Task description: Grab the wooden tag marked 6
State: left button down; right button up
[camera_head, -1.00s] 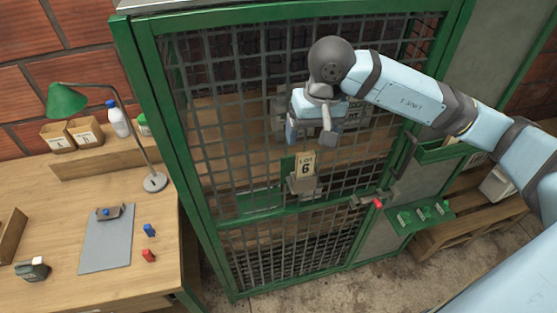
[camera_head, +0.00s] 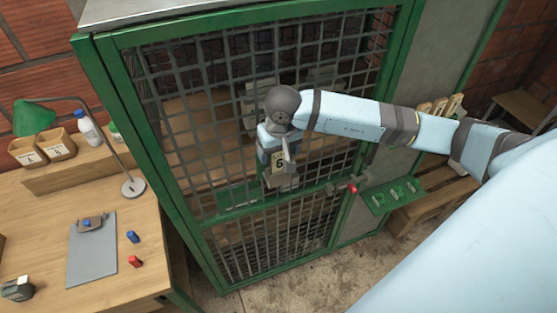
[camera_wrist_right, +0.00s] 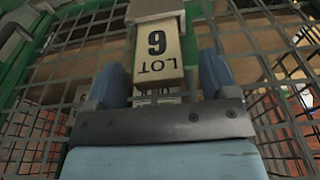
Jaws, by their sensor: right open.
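The wooden tag marked 6 (camera_head: 279,163) stands upright in a small grey holder (camera_head: 283,183) on the front of the green mesh cage. In the right wrist view the tag (camera_wrist_right: 158,52) reads "LOT 6" upside down and lies between the two blue fingers. My right gripper (camera_head: 273,156) is at the tag in the head view and partly covers it. In the wrist view its jaws (camera_wrist_right: 160,80) are open, with a visible gap on each side of the tag. My left gripper is not in view.
The cage's wire mesh (camera_head: 210,120) is close behind the gripper. A red-tipped latch (camera_head: 352,188) and a green shelf (camera_head: 392,196) are to the right. A wooden desk (camera_head: 40,240) with a lamp (camera_head: 133,186) stands at left.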

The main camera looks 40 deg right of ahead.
jog(key=shift+w+f, duration=0.1)
jog(key=shift+f, duration=0.7)
jog(key=shift+d+f, duration=0.1)
jog(key=shift+c, duration=0.3)
jog(key=c, duration=0.9)
jog(key=shift+c, duration=0.2)
jog(key=shift+w+r, duration=0.1)
jog(key=shift+r, duration=0.65)
notch_tip(320, 180, up, 5)
jog(key=shift+r+b, duration=0.1)
jog(key=shift+b, duration=1.05)
jog(key=s+a+p, duration=0.2)
jog(key=s+a, duration=0.2)
jog(key=s, duration=1.3)
jog(key=shift+s+r, duration=0.25)
jog(key=shift+s, duration=0.05)
